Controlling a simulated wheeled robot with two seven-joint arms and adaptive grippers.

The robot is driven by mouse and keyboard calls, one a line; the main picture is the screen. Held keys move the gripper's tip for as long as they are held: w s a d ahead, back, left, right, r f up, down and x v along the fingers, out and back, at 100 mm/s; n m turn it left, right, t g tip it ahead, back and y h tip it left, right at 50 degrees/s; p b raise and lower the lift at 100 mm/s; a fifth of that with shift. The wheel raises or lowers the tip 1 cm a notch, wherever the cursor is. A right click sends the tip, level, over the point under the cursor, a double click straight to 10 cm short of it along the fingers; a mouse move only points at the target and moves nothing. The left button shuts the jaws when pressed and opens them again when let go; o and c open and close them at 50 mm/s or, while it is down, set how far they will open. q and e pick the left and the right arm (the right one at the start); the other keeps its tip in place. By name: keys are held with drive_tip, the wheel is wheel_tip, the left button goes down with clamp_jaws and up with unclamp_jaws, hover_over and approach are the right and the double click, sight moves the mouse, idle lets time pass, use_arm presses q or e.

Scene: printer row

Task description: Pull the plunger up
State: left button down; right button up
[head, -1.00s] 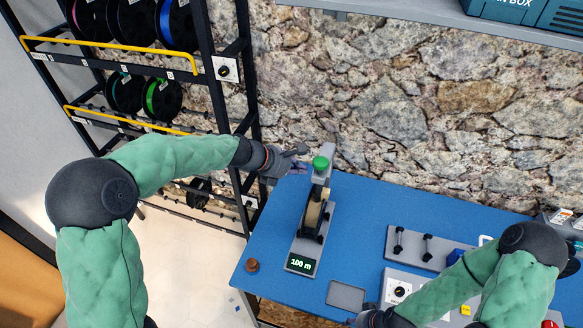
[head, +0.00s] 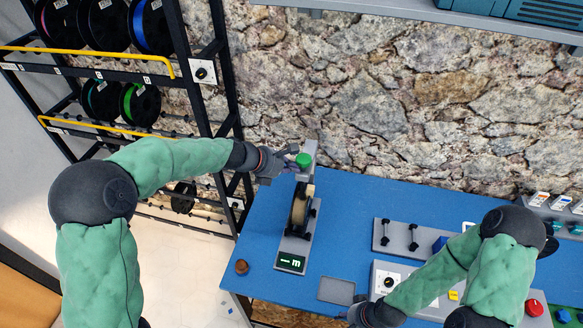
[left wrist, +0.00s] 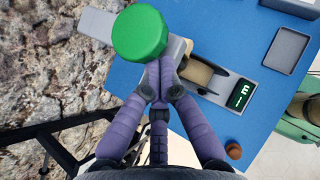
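The plunger's round green knob (head: 303,160) is at the far end of the grey gauge (head: 296,241) on the blue table. My left gripper (head: 291,165) is at the knob's left side in the head view. In the left wrist view its purple fingers (left wrist: 160,76) come together at the lower edge of the green knob (left wrist: 140,32). No object shows between them, and any stem under the knob is hidden.
A brown knob (head: 241,267) and a grey tray (head: 336,290) are on the table near the gauge. A panel with dumbbell-shaped parts (head: 397,238) is to the right. A spool rack (head: 215,110) stands left, a stone wall behind.

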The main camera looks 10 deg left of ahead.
wheel_tip(320, 180, up, 12)
drive_tip(key=p, duration=1.1)
drive_tip(key=shift+f, duration=0.2)
drive_tip(key=shift+r, duration=0.1)
